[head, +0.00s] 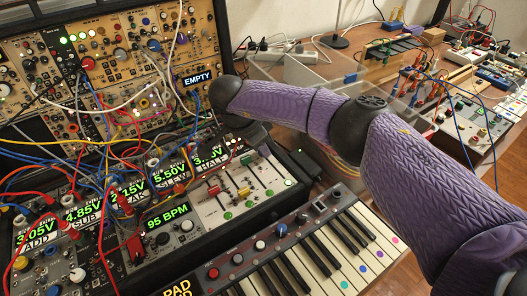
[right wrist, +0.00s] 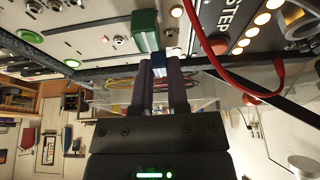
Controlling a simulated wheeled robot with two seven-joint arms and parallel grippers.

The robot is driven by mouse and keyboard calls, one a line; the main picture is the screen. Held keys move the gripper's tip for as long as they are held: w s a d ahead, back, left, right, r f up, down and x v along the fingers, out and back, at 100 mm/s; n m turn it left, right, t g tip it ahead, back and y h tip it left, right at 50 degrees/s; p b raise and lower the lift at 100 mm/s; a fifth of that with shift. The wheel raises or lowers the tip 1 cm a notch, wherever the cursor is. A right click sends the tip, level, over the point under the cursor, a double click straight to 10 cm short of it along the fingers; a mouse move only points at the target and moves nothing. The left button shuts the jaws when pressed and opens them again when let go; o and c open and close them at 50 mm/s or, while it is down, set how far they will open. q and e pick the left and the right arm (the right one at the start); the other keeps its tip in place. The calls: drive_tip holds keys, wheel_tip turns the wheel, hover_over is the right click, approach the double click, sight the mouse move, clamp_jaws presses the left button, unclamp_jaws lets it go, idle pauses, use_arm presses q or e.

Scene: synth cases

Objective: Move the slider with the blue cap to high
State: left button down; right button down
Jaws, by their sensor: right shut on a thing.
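The slider's blue cap (right wrist: 159,66) shows in the right wrist view between the fingertips of my right gripper (right wrist: 159,74). The gripper is shut on it, with a dark finger on each side. A larger green cap (right wrist: 145,32) is just beyond it on the light panel (right wrist: 100,22). In the head view my right gripper (head: 262,149) is at the far right part of the fader panel (head: 262,205), and the blue cap is hidden there. Where the cap stands along its slot cannot be told. My left gripper is not in view.
Other sliders, one with a red cap (head: 213,190), stand to the left of the gripper. A red cable (right wrist: 210,50) hangs close to the right finger in the wrist view. A keyboard (head: 320,250) lies in front, and patch cables crowd the left side.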

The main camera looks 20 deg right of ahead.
drive_tip(key=c, duration=0.6)
unclamp_jaws()
drive_tip(key=shift+w+a, duration=0.1)
drive_tip(key=shift+w, duration=0.05)
drive_tip(key=p+v, duration=0.3)
drive_tip(key=v, duration=0.7)
